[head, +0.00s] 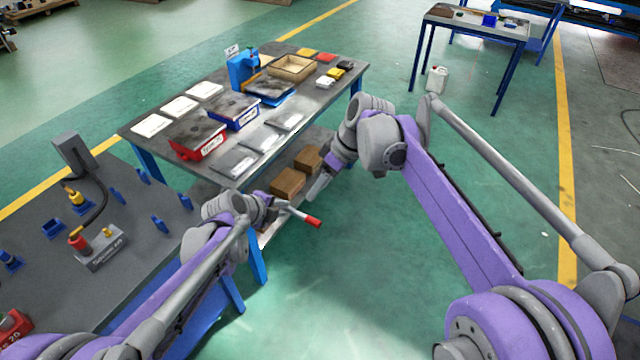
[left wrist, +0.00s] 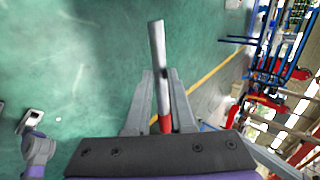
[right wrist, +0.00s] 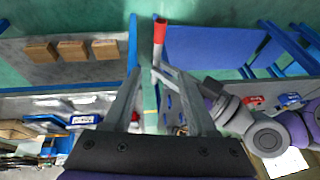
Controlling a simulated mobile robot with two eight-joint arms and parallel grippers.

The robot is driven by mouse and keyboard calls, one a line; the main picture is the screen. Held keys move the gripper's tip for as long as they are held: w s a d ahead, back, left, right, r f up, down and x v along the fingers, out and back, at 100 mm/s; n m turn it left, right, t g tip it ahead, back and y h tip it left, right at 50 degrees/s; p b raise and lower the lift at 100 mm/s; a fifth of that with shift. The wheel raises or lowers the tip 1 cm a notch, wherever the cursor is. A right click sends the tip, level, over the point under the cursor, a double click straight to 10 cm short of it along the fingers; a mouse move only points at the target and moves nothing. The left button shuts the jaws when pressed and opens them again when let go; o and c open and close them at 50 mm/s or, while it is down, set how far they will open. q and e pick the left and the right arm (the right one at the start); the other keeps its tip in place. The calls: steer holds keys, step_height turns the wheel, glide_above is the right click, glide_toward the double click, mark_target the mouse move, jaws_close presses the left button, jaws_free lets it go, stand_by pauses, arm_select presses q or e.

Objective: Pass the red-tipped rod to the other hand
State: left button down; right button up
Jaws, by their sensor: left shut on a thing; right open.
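The red-tipped rod (head: 300,214) is a thin grey rod with one red end, held in the air. My left gripper (head: 278,204) is shut on it; in the head view the red end points right, away from that gripper. In the left wrist view the rod (left wrist: 158,55) lies between the fingers, with its red part near the palm. My right gripper (head: 318,190) is open and empty, just above and right of the rod. In the right wrist view the red end (right wrist: 160,31) shows beyond the right fingertips; whether they touch the rod is unclear.
A long grey table (head: 322,95) with trays and bins stands behind the grippers. Brown blocks (head: 288,181) lie on its lower shelf. A grey bench (head: 133,262) with blue holders is at left. Green floor at right is open beside my right arm.

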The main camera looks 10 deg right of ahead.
mark_target(299, 215)
steer(key=x, duration=1.2)
steer(key=shift+w, duration=0.1)
steer(key=c, duration=0.9)
steer(key=shift+a, duration=0.1)
jaws_close()
arm_select(q)
steer(key=shift+w+d, duration=0.1)
arm_select(e)
steer(key=shift+a+r, duration=0.1)
steer(key=shift+a, duration=0.05)
arm_select(q)
steer(key=c, duration=0.9)
jaws_free()
steer(key=shift+o, duration=1.1)
